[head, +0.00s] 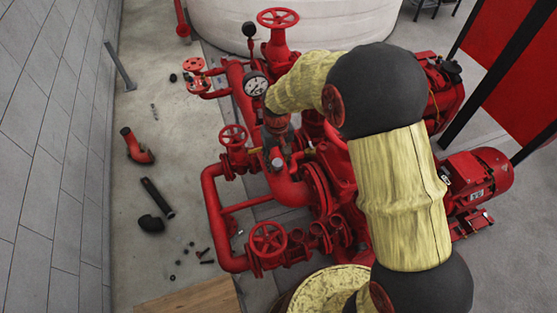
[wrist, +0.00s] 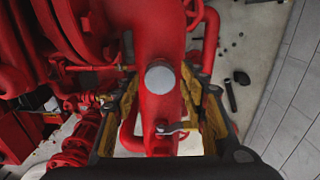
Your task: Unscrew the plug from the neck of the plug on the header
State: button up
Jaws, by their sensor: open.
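The plug shows as a round grey cap (wrist: 160,77) on the thick red header pipe (wrist: 158,28) in the wrist view. In the head view the grey plug (head: 278,163) stands on top of the red header (head: 287,188), just below my dark gripper (head: 279,146). My gripper (wrist: 162,88) is open, its yellow-lined fingers at left and right of the plug in the wrist view with a gap on each side. Neither finger visibly touches the plug. The neck under the cap is hidden from above. I cannot tell how far the fingertips are above the plug.
A small lever valve (wrist: 172,128) sits on the pipe close to the plug, between the fingers. Red handwheels (head: 233,136) and a pressure gauge (head: 255,84) stand nearby. Loose fittings, such as a black pipe (head: 157,197), lie on the floor at left.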

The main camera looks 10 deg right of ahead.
jog(key=m, duration=1.3)
jog(key=shift+m+b, duration=0.3)
jog(key=shift+m, duration=0.1)
jog(key=shift+c, duration=0.4)
grip_shut()
jog(key=n, duration=0.4)
jog(key=shift+n, duration=0.4)
